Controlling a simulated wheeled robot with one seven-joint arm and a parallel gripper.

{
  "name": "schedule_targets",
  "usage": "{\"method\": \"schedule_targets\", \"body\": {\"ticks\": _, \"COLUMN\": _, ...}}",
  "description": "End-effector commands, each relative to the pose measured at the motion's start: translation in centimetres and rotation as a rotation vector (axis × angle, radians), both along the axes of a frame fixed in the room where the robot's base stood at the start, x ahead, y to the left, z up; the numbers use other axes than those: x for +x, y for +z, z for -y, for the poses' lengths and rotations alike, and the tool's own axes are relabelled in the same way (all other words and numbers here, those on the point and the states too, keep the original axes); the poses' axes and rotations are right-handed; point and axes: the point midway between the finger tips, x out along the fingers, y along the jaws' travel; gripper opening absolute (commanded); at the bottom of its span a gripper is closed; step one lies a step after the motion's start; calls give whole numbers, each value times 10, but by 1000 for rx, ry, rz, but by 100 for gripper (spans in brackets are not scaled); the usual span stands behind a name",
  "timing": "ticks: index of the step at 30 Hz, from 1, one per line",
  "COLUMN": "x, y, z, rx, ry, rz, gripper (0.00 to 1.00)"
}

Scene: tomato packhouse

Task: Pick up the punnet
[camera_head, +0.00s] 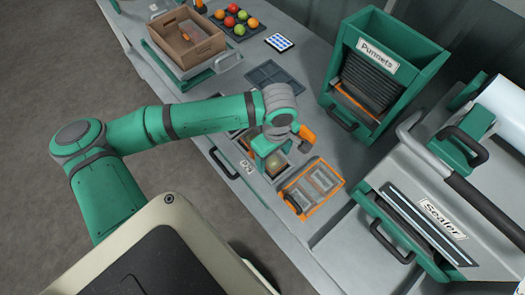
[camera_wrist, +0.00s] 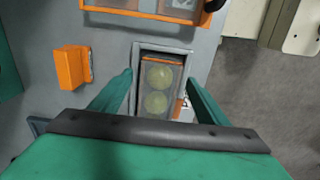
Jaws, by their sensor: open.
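A clear punnet holding two yellow-green tomatoes (camera_wrist: 158,92) sits in a narrow, dark-edged recess in the grey counter. In the head view the punnet (camera_head: 277,166) shows only partly below my gripper. My gripper (camera_head: 268,156) is over it, pointing down. In the wrist view my gripper (camera_wrist: 160,84) is open, with one green finger to the left of the punnet and one to the right. I cannot tell whether the fingers touch it or how far above the counter they are.
An orange block (camera_wrist: 71,67) stands beside the recess. An orange-framed holder (camera_head: 338,186) with clear trays is close by. The green punnet dispenser (camera_head: 405,38) and the sealer (camera_head: 445,222) stand behind and right. A cardboard crate (camera_head: 186,48) and a tomato tray (camera_head: 250,36) are at the far end.

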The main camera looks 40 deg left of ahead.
Motion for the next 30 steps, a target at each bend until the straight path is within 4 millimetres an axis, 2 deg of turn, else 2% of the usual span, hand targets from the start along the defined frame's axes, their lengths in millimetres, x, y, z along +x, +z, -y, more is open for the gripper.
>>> {"method": "schedule_targets", "body": {"ticks": 7, "x": 0, "y": -2, "z": 0, "rx": 0, "ry": -1, "rz": 0, "gripper": 69}}
{"method": "schedule_targets", "body": {"ticks": 12, "x": 0, "y": -1, "z": 0, "rx": 0, "ry": 0, "rz": 0, "gripper": 28}}
{"method": "schedule_targets", "body": {"ticks": 13, "x": 0, "y": -1, "z": 0, "rx": 0, "ry": 0, "rz": 0, "gripper": 25}}
{"method": "schedule_targets", "body": {"ticks": 23, "x": 0, "y": 0, "z": 0, "rx": 0, "ry": 0, "rz": 0, "gripper": 25}}
{"method": "schedule_targets", "body": {"ticks": 30, "x": 1, "y": 16, "z": 0, "rx": 1, "ry": 0, "rz": 1, "gripper": 25}}
